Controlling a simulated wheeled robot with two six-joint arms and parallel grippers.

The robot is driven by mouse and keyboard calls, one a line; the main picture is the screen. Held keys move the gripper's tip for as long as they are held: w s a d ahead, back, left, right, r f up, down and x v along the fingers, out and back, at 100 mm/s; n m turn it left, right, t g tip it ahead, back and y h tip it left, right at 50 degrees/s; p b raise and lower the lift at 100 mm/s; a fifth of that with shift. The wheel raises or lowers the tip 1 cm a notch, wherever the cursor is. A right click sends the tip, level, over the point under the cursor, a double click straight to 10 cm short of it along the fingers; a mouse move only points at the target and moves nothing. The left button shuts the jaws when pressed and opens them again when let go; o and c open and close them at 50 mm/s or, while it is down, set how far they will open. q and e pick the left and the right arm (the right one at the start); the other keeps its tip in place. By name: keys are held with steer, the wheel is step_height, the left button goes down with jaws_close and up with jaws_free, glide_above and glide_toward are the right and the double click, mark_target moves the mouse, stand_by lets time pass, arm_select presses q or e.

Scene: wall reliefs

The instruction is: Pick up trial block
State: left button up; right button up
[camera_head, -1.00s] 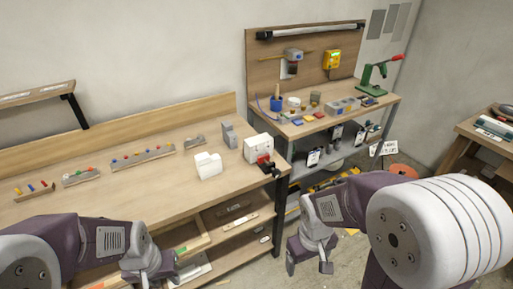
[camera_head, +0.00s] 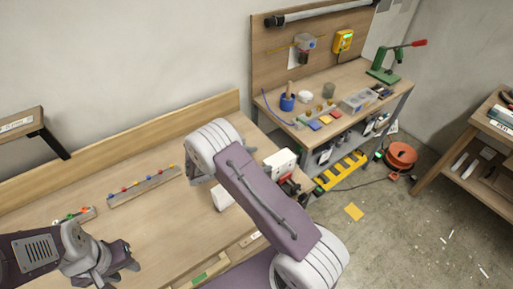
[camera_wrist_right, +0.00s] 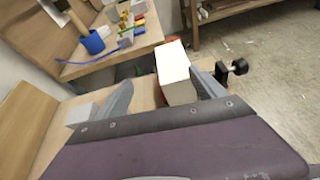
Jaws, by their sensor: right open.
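A white block (camera_head: 281,161) stands at the red-and-black vise (camera_head: 291,186) on the bench's right end. The right wrist view shows a white block (camera_wrist_right: 176,73) upright between and just beyond the spread fingers of my right gripper (camera_wrist_right: 165,97). The gripper is open and holds nothing. In the head view my right arm hides that gripper. Another white block (camera_head: 221,198) is partly hidden behind the arm. I cannot tell for sure which block is the trial block. My left gripper (camera_head: 120,264) is over the bench at lower left, its opening unclear.
A strip with coloured pegs (camera_head: 143,186) lies on the wooden bench (camera_head: 165,225). A grey block (camera_wrist_right: 80,112) is beside the left finger in the wrist view. A black vise handle (camera_wrist_right: 236,68) sticks out at right. A second workbench (camera_head: 345,72) with tools stands behind.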

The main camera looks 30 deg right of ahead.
mark_target(267, 164)
steer(key=shift+n, duration=0.5)
steer(key=s+d+f+p, duration=0.2)
steer(key=d, duration=0.1)
steer(key=shift+s+f, duration=0.1)
steer(key=shift+f, duration=0.2)
steer(key=shift+s+d+p, duration=0.15)
steer(key=shift+d+p, duration=0.1)
steer(key=shift+p, duration=0.05)
steer(key=p+x, duration=0.1)
steer(key=x, duration=0.3)
steer(key=shift+a+f, duration=0.1)
steer(key=shift+f, duration=0.1)
steer(key=shift+w+d+f, duration=0.25)
steer(key=shift+d+f, duration=0.05)
steer(key=shift+s+a+r, duration=0.15)
steer(key=c, duration=0.9)
arm_select(q)
steer(key=r, duration=0.1)
steer(key=s+r, duration=0.1)
steer(key=r, duration=0.3)
steer(key=shift+s+d+r, duration=0.15)
steer(key=shift+s+r, duration=0.05)
steer(key=shift+s, duration=0.1)
arm_select(e)
jaws_close()
